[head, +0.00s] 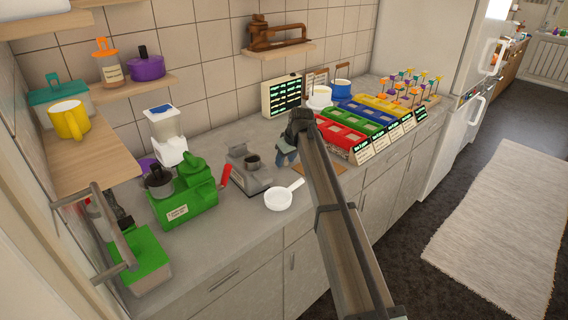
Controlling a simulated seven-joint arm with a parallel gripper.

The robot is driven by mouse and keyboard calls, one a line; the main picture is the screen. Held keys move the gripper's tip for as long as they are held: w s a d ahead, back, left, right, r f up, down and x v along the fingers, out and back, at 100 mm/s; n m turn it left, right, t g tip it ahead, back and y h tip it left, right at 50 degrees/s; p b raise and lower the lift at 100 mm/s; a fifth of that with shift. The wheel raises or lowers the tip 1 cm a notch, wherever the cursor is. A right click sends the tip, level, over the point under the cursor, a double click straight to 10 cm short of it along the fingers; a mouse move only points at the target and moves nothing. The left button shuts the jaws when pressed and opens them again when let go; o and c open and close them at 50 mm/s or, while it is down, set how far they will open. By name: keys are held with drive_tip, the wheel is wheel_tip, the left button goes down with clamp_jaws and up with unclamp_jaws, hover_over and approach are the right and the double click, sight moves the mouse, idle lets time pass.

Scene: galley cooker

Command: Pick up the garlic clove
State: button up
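I cannot make out a garlic clove anywhere in the head view; it may be too small or hidden behind my arm. My arm reaches up from the bottom of the picture over the counter (225,242). My gripper (286,158) is at its far end, pointing down at the counter between the grey scale-like device and the coloured bins. The fingers are small and dark here, and I cannot tell whether they are open or hold anything.
A small white pan (278,200) stands near the front edge. A grey device (248,175) and a green machine (184,196) with a red handle are to the left. Red (341,134), green, blue and yellow bins stand right of my gripper. A dark display board (282,95) stands behind.

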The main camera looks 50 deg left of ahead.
clamp_jaws()
idle(0.3)
